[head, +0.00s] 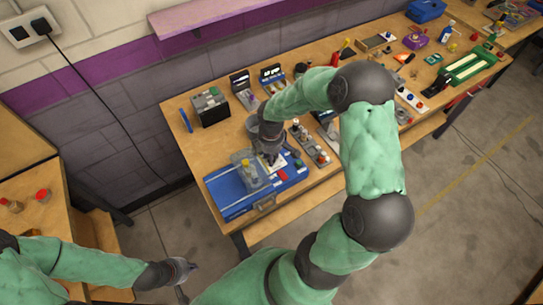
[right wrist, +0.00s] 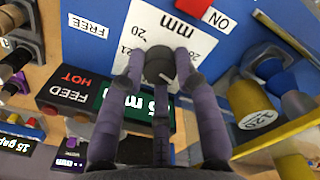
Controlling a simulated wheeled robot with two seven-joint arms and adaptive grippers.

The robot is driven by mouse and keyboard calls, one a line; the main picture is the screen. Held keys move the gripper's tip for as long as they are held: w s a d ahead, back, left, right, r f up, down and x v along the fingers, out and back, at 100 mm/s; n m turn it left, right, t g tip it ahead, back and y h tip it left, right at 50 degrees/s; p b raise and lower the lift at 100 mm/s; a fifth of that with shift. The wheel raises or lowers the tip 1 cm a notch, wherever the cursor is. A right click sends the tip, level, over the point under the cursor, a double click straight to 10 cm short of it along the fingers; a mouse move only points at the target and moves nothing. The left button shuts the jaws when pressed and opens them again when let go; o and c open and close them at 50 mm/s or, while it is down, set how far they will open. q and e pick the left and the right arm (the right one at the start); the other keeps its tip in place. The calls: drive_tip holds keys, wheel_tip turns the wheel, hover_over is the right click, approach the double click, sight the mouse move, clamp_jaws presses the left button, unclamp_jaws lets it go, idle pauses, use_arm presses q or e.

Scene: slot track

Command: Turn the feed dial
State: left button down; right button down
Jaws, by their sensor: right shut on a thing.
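The feed dial (right wrist: 160,68) is a small dark round knob with a light pointer mark, on a white scale plate (right wrist: 150,30) marked in mm. The plate is on a blue machine (head: 222,197) at the near left end of the bench. My right gripper (right wrist: 161,62) has its purple-grey fingers closed around the knob, touching its sides. In the head view the right gripper (head: 272,157) hides the knob; part of the white plate shows. A dark panel (right wrist: 88,92) reads FEED HOT upside down. My left gripper (head: 186,279) is low at bottom left, empty, fingers apart.
A red switch (right wrist: 195,7) marked ON is close to the scale plate. A clear guard (head: 247,172) with a yellow-topped part stands left of my right gripper. A control strip with knobs (head: 311,149) lies to the right. Several tools crowd the bench beyond.

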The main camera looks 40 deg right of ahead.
drive_tip(key=m, duration=0.2)
drive_tip(key=m+b, duration=0.1)
drive_tip(key=shift+a+f+m, duration=0.15)
drive_tip(key=shift+m, duration=0.25)
drive_tip(key=shift+m+b, duration=0.6)
drive_tip(key=shift+m, duration=0.6)
drive_tip(key=c, duration=1.3)
unclamp_jaws()
drive_tip(key=o, duration=0.4)
drive_tip(key=shift+w, duration=0.15)
drive_tip(key=shift+c, duration=0.2)
drive_tip(key=shift+r, duration=0.2)
